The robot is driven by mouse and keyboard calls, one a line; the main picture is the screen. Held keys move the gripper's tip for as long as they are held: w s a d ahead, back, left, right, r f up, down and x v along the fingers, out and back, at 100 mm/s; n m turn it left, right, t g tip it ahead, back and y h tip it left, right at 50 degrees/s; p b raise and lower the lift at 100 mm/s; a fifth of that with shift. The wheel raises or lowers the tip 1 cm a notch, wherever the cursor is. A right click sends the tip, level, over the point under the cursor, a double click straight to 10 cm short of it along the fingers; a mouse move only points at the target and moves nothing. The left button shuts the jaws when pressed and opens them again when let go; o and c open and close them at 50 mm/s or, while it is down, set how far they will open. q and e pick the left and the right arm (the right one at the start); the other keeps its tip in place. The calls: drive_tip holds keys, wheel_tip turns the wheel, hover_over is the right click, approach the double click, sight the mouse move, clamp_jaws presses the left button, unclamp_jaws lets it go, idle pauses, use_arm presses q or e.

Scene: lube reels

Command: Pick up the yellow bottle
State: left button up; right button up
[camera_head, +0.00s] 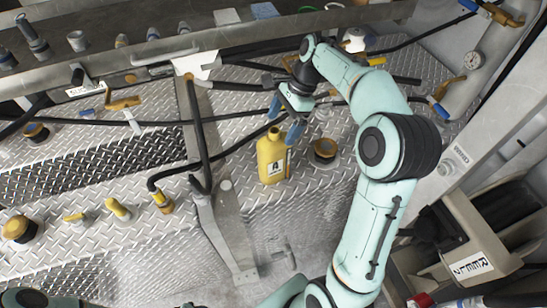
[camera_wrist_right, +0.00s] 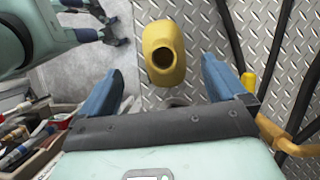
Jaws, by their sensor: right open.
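The yellow bottle (camera_head: 272,160) stands on the diamond-plate surface, with a dark-and-white label on its side. My right gripper (camera_head: 283,121) is open, with its blue fingers just above and beside the bottle's neck. In the right wrist view the bottle (camera_wrist_right: 164,32) appears beyond the fingertips, between the two spread fingers, with its dark open mouth facing the camera. The bottle is not held. Part of what looks like my left gripper (camera_wrist_right: 98,24) shows at the upper left of the wrist view; its jaw opening is unclear.
A brass-coloured cap (camera_head: 324,150) sits close to the bottle's right. A black hose (camera_head: 215,160) curves past on the left, near a metal post (camera_head: 228,225). A metal shelf (camera_head: 130,62) with fittings runs along the back. A reels box (camera_head: 470,267) stands at the right.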

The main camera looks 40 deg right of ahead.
sight(272, 137)
drive_tip(key=shift+w+x, duration=0.15)
drive_tip(key=shift+x, duration=1.45)
drive_tip(key=shift+w+x, duration=0.2)
drive_tip(key=shift+x, duration=1.35)
drive_tip(key=shift+a+r, duration=0.15)
clamp_jaws()
